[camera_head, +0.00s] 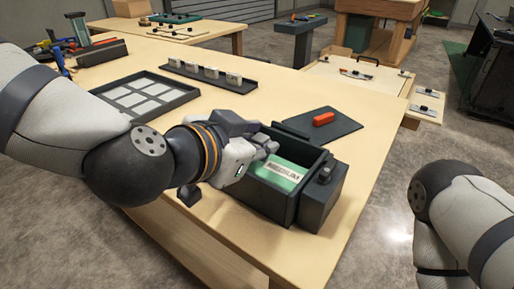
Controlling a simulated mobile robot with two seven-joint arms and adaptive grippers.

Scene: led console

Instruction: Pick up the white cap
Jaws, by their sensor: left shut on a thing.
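Several small white caps (211,73) stand in a row on a dark rack (244,88) toward the back of the table. My left gripper (268,148) is over the left part of a dark open box (262,196), well apart from that row. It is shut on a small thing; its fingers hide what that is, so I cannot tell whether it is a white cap. A green piece labelled MEDIUM (284,174) shows inside the box. My right gripper is out of view; only part of the right arm shows at the right.
A dark tray (181,97) with pale panels lies at left, partly behind my left arm. Tools (62,52) sit at the far left. The wooden table (272,98) is clear between rack and box.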

